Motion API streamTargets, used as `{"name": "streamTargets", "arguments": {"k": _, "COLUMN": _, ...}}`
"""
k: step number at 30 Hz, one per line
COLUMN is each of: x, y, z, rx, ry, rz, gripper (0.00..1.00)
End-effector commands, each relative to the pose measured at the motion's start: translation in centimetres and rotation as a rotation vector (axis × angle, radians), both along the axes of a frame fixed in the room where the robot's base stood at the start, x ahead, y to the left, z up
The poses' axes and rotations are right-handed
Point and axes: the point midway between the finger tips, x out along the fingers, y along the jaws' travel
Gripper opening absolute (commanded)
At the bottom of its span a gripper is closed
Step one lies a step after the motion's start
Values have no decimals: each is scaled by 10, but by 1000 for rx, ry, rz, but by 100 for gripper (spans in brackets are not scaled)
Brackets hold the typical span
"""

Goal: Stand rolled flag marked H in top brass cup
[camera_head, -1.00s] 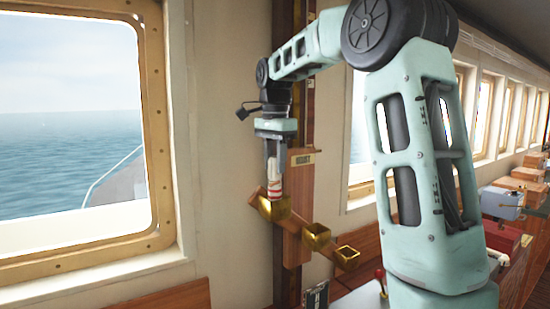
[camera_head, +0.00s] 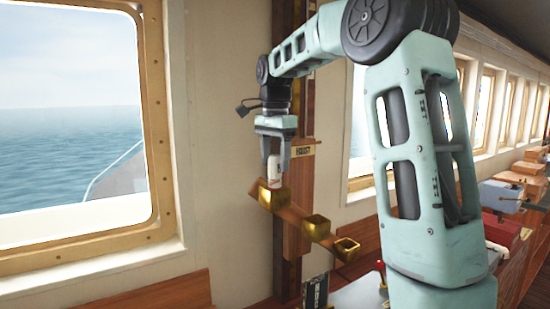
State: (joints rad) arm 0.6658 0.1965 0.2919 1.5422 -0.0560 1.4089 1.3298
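The rolled flag (camera_head: 273,171) is a small whitish roll standing about upright in the top brass cup (camera_head: 271,196). Its lower end is hidden inside the cup, and no letter H can be read on it. My gripper (camera_head: 275,160) points down from above. Its two fingers are spread on either side of the flag's upper part, with a gap showing between them, so it looks open around the flag. The top cup is the highest and leftmost on a slanted wooden rack.
Two lower brass cups, the middle one (camera_head: 316,227) and the bottom one (camera_head: 346,248), step down to the right. A HOIST label (camera_head: 304,151) is on the wooden post behind. A framed window (camera_head: 159,150) is at the left. A console with a red-knobbed lever (camera_head: 380,266) is below right.

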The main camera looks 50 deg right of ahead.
Motion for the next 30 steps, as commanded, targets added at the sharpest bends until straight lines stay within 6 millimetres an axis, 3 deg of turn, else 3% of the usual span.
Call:
{"name": "streamTargets", "arguments": {"k": 8, "x": 1, "y": 0, "z": 14, "rx": -1, "ry": -3, "rz": 1, "gripper": 59}}
{"name": "streamTargets", "arguments": {"k": 24, "x": 1, "y": 0, "z": 130, "rx": 0, "ry": -2, "rz": 1, "gripper": 59}}
{"name": "streamTargets", "arguments": {"k": 30, "x": 1, "y": 0, "z": 160, "rx": 0, "ry": -1, "rz": 1, "gripper": 59}}
